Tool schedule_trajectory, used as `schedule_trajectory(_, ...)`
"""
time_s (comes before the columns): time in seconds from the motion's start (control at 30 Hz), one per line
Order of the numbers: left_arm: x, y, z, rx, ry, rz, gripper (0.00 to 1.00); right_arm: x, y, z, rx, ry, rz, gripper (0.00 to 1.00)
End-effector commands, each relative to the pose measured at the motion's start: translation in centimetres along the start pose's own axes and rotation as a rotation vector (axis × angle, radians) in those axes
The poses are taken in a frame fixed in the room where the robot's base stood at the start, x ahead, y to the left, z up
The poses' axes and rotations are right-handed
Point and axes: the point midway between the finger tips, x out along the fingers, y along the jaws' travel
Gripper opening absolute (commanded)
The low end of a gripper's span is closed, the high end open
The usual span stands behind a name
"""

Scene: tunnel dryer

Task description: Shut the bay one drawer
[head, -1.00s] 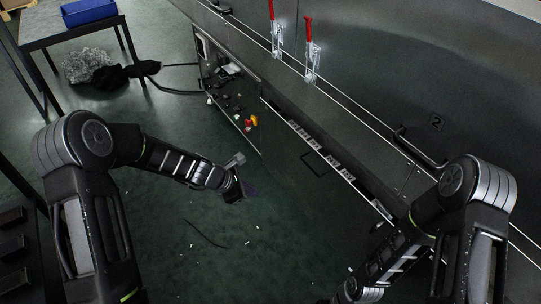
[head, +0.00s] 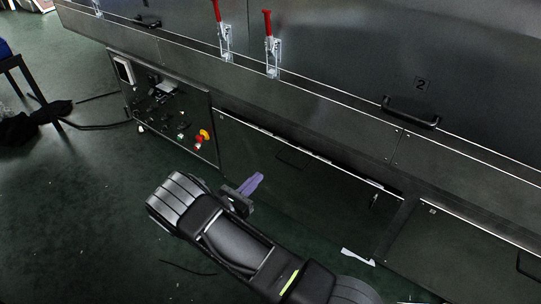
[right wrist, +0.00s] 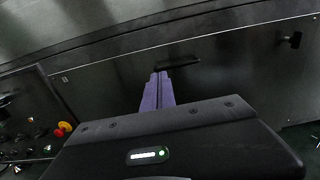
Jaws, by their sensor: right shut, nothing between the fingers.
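The drawer (head: 320,195) has a wide dark front panel, low on the machine in the head view. Pale items show in a narrow gap along its top edge, so it stands slightly out. Its dark handle (head: 291,158) is near the upper middle of the panel and also shows in the right wrist view (right wrist: 180,62). My right gripper (head: 256,182) is shut and empty, its purple fingers pointing at the panel, left of and below the handle in the head view. In the right wrist view the fingers (right wrist: 158,90) end near the handle; I cannot tell whether they touch the panel. My left gripper is out of view.
A control panel (head: 165,110) with a red and yellow button is left of the drawer. Red-handled clamps (head: 270,45) and a black handle (head: 410,112) are above. Another front panel (head: 465,245) is at right. The green floor (head: 80,215) is mostly clear at left.

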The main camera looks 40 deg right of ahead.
Motion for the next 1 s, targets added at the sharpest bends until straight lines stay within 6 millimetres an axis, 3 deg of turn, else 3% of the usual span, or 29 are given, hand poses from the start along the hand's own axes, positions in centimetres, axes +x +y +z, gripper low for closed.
schedule_trajectory(0.37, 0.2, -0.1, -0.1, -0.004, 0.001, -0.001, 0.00, 1.6, -0.1, -0.2, 0.001, 0.004, -0.003, 0.00)
schedule_trajectory(1.0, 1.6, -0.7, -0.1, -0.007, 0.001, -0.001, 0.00, 12.8, -0.2, -0.3, 0.001, 0.005, -0.004, 0.00)
